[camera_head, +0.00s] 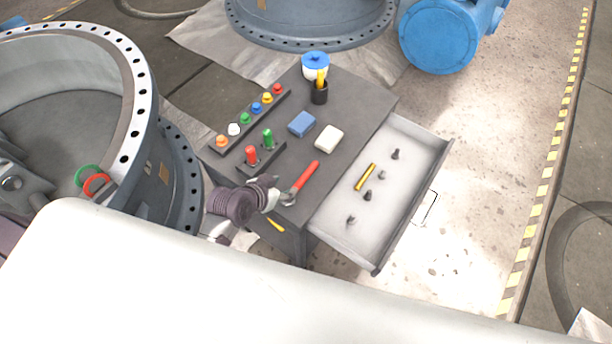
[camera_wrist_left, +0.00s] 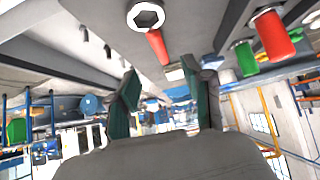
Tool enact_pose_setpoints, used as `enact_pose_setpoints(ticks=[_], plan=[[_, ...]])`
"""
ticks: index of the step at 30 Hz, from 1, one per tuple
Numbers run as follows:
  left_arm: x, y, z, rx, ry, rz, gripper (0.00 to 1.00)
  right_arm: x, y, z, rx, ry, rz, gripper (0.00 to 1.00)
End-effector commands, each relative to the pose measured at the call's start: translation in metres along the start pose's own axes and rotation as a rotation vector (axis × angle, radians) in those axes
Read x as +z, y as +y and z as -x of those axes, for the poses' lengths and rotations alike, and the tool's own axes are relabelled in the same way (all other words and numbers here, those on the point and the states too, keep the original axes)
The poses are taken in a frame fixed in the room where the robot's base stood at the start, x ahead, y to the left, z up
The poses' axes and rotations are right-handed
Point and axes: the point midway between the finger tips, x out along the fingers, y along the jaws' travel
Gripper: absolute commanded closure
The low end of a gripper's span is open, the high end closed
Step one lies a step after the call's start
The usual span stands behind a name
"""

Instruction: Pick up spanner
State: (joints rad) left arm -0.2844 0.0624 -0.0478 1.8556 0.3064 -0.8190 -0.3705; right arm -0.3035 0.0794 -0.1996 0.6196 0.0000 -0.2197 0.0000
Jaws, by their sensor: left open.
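The spanner (camera_head: 305,179) has a red handle and a grey metal head, and lies on the dark cabinet top (camera_head: 345,110) near its front edge. In the left wrist view its ring end with a hex opening (camera_wrist_left: 147,15) is at the top, with the red handle running away behind it. My left gripper (camera_head: 270,191) is just left of the spanner's metal head. In the left wrist view its two green-padded fingers (camera_wrist_left: 168,82) are apart with nothing held between them. Whether a finger touches the spanner cannot be told. My right gripper is out of view.
A strip of coloured knobs (camera_head: 245,118) and a block with red and green pegs (camera_head: 260,155) are nearby. An open drawer (camera_head: 385,205) holds small parts.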

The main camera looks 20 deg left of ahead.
Motion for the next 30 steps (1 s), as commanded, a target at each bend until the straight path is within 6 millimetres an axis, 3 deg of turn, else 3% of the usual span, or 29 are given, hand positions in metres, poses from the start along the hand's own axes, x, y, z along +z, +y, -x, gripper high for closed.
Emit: enact_pose_setpoints(ticks=[6,14,23,30], plan=[[0.000,0.000,-0.041,0.000,0.001,0.001,0.50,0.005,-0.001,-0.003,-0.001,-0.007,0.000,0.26],[-0.001,0.001,-0.059,-0.001,0.001,0.001,0.50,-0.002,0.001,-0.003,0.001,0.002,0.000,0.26],[-0.001,0.003,-0.099,-0.001,0.000,0.001,0.50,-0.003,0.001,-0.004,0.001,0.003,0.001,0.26],[-0.001,0.003,-0.105,-0.002,0.001,0.000,0.50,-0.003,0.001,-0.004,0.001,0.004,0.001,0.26]])
